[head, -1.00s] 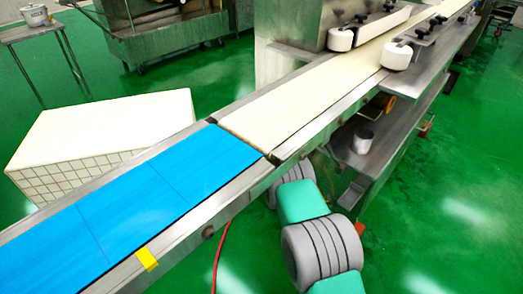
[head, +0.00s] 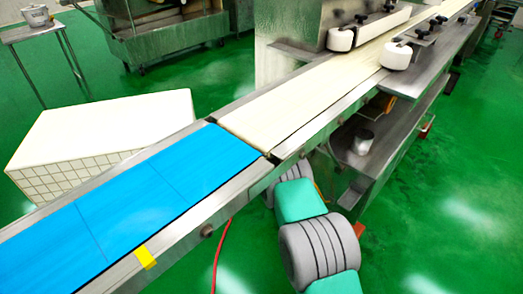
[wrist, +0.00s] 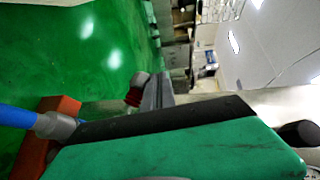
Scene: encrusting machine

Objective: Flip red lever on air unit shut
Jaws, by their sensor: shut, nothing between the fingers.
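In the wrist view, my gripper (wrist: 157,92) shows as narrow grey fingers beyond a broad teal and black body, with no visible gap between them. A small dark red part with a grey end (wrist: 134,95), possibly the red lever, is just left of the fingers. I cannot tell whether they touch. An orange-red block (wrist: 50,128) is at the left edge, with a blue hose (wrist: 16,117) and grey fitting in front of it. I cannot tell whether these belong to the air unit. In the head view, my gripper and the lever are hidden.
The conveyor's blue belt (head: 120,205) and cream belt (head: 300,100) run diagonally through the head view. A metal shelf (head: 360,145) is under the machine, with a small container (head: 363,141) on it. A red hose (head: 219,262) hangs below. Green floor is open at the right.

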